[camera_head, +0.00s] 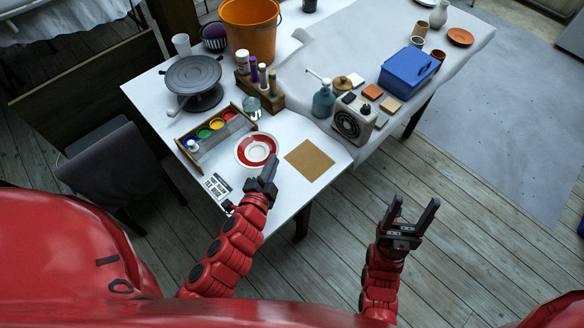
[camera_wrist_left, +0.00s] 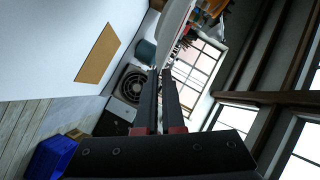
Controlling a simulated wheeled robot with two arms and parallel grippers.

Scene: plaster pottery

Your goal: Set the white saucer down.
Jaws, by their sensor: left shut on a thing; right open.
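The white saucer (camera_head: 240,152) has a wide red ring inside and shows over the front part of the white table (camera_head: 312,207). My left gripper (camera_head: 270,163) is shut on the saucer's near right rim. In the left wrist view the saucer (camera_wrist_left: 172,28) is a pale, edge-on shape at the tips of my left gripper's fingers (camera_wrist_left: 165,75). It looks roughly parallel to the tabletop and held above it; the exact height is hard to tell. My right gripper (camera_head: 413,208) is open and empty, over the floor to the right of the table.
A tan square board (camera_head: 309,161) lies right of the saucer. A paint tray (camera_head: 216,128) and a printed card (camera_head: 216,186) are to its left. A glass jar (camera_head: 252,107), a teal pump bottle (camera_head: 324,100) and a grey fan box (camera_head: 353,121) stand behind.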

